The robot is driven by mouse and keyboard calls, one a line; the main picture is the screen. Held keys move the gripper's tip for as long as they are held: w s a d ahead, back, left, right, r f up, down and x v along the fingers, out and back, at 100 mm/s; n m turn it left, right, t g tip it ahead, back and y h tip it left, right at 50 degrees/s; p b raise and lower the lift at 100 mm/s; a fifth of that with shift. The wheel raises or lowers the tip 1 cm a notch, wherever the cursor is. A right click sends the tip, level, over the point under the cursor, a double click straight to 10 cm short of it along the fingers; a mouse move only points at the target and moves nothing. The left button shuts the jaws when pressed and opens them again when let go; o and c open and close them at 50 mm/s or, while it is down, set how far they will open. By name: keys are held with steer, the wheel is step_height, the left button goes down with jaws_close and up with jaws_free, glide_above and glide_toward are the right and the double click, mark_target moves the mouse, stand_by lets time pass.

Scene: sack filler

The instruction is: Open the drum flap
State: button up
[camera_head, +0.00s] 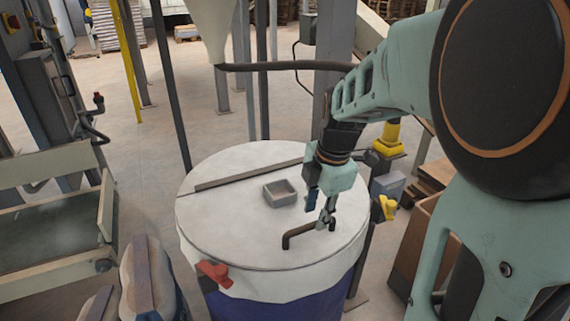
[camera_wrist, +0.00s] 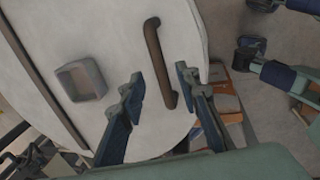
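The drum (camera_head: 265,305) is blue below, with a round whitish lid. A dark straight strip (camera_head: 240,176) crosses the lid, and the flap (camera_head: 235,225) in front of it lies flat and closed. A dark brown bar handle (camera_head: 299,233) stands on the flap near its front right edge; it also shows in the wrist view (camera_wrist: 154,50). My gripper (camera_head: 323,219) is over the handle's right end. In the wrist view my gripper (camera_wrist: 158,82) is open, one finger on each side of the handle, with gaps visible. Whether the fingertips touch the flap I cannot tell.
A small grey square tray (camera_head: 280,192) sits on the flap behind the handle. A red clamp (camera_head: 214,272) is at the drum's front rim. Filled sacks (camera_head: 145,280) stand front left. Yellow fittings (camera_head: 387,207) and brown boxes (camera_head: 415,240) are close on the right. A funnel (camera_head: 213,30) hangs behind.

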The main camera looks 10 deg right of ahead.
mark_target(314, 223)
steer(key=shift+w+a+f, duration=0.1)
steer(key=shift+w+f, duration=0.05)
steer(key=shift+f, duration=0.65)
steer(key=shift+w+f, duration=0.15)
steer(key=shift+f, duration=0.6)
jaws_close()
